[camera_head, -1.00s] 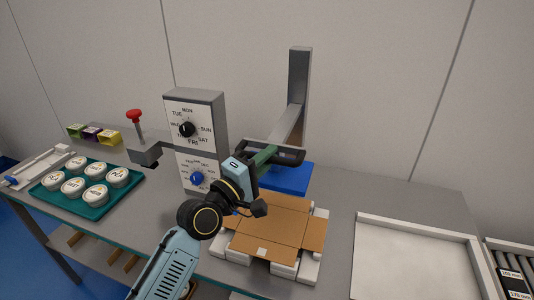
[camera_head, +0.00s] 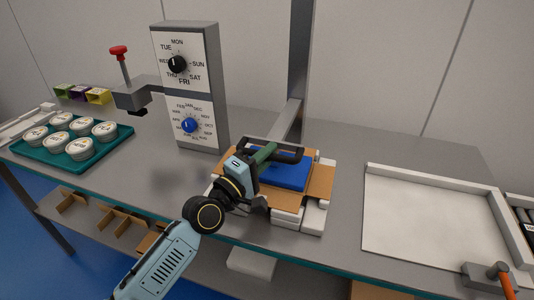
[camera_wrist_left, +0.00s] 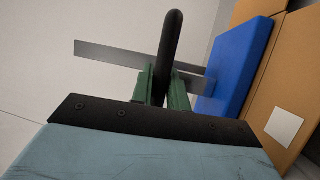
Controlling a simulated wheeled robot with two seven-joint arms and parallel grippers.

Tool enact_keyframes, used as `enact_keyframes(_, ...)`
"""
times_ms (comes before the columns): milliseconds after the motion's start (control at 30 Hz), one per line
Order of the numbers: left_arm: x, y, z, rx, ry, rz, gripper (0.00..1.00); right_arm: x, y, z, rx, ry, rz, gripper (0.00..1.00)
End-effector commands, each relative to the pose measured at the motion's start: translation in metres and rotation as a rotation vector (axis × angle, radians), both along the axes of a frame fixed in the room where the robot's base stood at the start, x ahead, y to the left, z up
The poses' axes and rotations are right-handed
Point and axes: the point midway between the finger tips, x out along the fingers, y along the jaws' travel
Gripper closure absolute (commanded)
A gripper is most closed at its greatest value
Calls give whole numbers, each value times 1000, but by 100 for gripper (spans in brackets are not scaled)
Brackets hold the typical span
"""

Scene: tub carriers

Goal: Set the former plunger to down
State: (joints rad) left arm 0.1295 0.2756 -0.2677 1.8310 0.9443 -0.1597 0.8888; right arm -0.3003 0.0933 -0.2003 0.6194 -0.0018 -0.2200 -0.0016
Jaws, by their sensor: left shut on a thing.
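The former plunger is a blue block (camera_head: 290,172) on a grey arm from an upright column (camera_head: 300,60), with a black bar handle (camera_head: 287,151). My left gripper (camera_head: 264,154) is shut on this handle. In the left wrist view its green fingers (camera_wrist_left: 163,88) close around the black handle (camera_wrist_left: 170,45), and the blue block (camera_wrist_left: 236,62) is to the right. The plunger is low, over the tan cardboard blank (camera_head: 320,183) on the white former blocks (camera_head: 313,217). I cannot tell how firmly it presses on the card. My right gripper is not in view.
A grey post with two dials (camera_head: 190,85) and a red-knobbed lever (camera_head: 119,52) stand to the left. A teal tray (camera_head: 100,155) holds several white tubs. A white-rimmed tray (camera_head: 430,215) is at right, with an orange-handled tool (camera_head: 503,279) at its front.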

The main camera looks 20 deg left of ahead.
Motion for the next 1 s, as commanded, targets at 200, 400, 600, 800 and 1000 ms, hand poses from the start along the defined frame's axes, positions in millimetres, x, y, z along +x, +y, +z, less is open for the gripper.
enact_keyframes(200, 0, 0, -4, 2, 4, -2, 100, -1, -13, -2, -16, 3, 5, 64)
enact_keyframes(400, 0, 0, -4, 2, 4, -2, 100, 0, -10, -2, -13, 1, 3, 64)
enact_keyframes(600, 0, 0, -3, 1, 2, -1, 62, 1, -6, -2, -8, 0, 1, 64)
enact_keyframes(800, 0, 0, -2, 0, 0, -1, 62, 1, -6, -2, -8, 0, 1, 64)
enact_keyframes(1000, -10, 5, -5, 1, 0, 0, 62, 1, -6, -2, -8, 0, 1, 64)
